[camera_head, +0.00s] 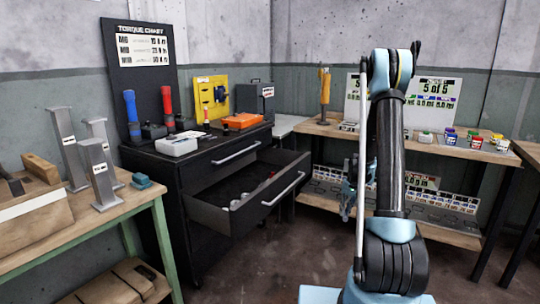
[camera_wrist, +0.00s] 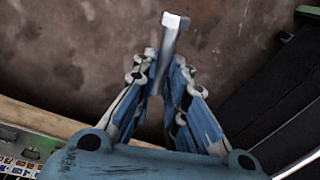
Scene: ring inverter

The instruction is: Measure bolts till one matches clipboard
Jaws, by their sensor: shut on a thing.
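My gripper (camera_wrist: 160,85) is shut on a grey metal piece (camera_wrist: 168,50) with a long shank and a wider pale head, bolt-like in shape. The head points away from the wrist, above the floor. In the head view my gripper (camera_head: 347,198) is small and partly behind my arm, and the held piece cannot be made out there. The open drawer (camera_head: 296,189) of the black cabinet holds a few small pale things, too small to name. No clipboard can be made out for certain. A white sign (camera_head: 437,87) reading "5 of 5" stands at the back right.
A green-legged bench (camera_head: 90,222) with metal posts is at left. A wooden bench (camera_head: 455,150) with small pots is at right. Floor between is clear.

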